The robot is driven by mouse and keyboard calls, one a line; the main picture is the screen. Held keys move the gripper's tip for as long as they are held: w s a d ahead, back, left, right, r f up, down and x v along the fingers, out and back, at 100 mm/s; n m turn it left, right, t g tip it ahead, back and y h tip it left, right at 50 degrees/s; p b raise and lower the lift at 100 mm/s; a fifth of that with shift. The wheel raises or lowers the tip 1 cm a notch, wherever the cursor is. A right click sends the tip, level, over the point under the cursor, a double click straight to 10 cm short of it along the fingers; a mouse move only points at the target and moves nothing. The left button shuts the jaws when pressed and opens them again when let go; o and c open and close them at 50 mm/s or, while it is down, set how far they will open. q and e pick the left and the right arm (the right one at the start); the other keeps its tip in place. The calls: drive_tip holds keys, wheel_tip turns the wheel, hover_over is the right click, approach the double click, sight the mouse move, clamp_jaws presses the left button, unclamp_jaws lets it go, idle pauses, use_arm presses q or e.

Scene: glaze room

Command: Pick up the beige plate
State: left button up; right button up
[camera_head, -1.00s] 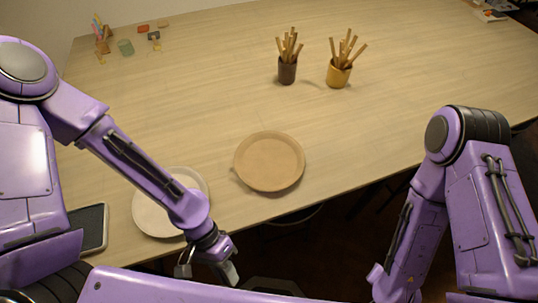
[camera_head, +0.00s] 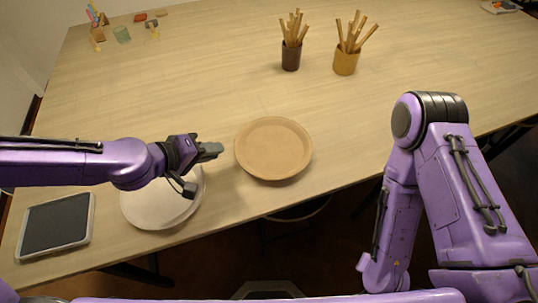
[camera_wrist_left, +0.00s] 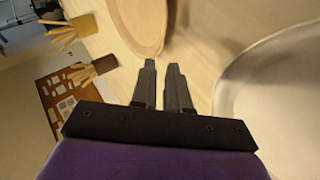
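The beige plate (camera_head: 273,148) lies flat near the front edge of the table, right of my left gripper. It also shows at the top of the left wrist view (camera_wrist_left: 140,20), partly cut off. My left gripper (camera_head: 212,151) is above the table, just left of the beige plate and apart from it. In the left wrist view its two fingers (camera_wrist_left: 161,68) are a narrow gap apart with nothing between them. My right arm is at the right, but its gripper is not in view.
A whitish plate (camera_head: 160,212) lies under my left wrist, partly covered. A dark-faced tablet (camera_head: 57,224) lies at the left front. A dark cup (camera_head: 291,57) and a yellow cup (camera_head: 346,62) hold sticks behind the beige plate. The table between is clear.

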sight(235, 148)
use_arm(q)
drive_tip(key=b+x, duration=0.1)
drive_tip(key=x, duration=0.1)
drive_tip(key=shift+d+f, duration=0.1)
drive_tip(key=shift+f, duration=0.2)
drive_tip(key=b+x, duration=0.4)
drive_tip(key=shift+d+f+b, duration=0.1)
drive_tip(key=shift+d+b, duration=0.15)
drive_tip(key=shift+b, duration=0.05)
drive_tip(key=shift+w+d, duration=0.1)
drive_tip(key=shift+w, duration=0.05)
drive_tip(key=shift+r, duration=0.2)
clamp_jaws()
use_arm(e)
wheel_tip(235, 148, down, 6)
drive_tip(key=shift+f, duration=0.25)
use_arm(q)
drive_tip(key=shift+r, duration=0.1)
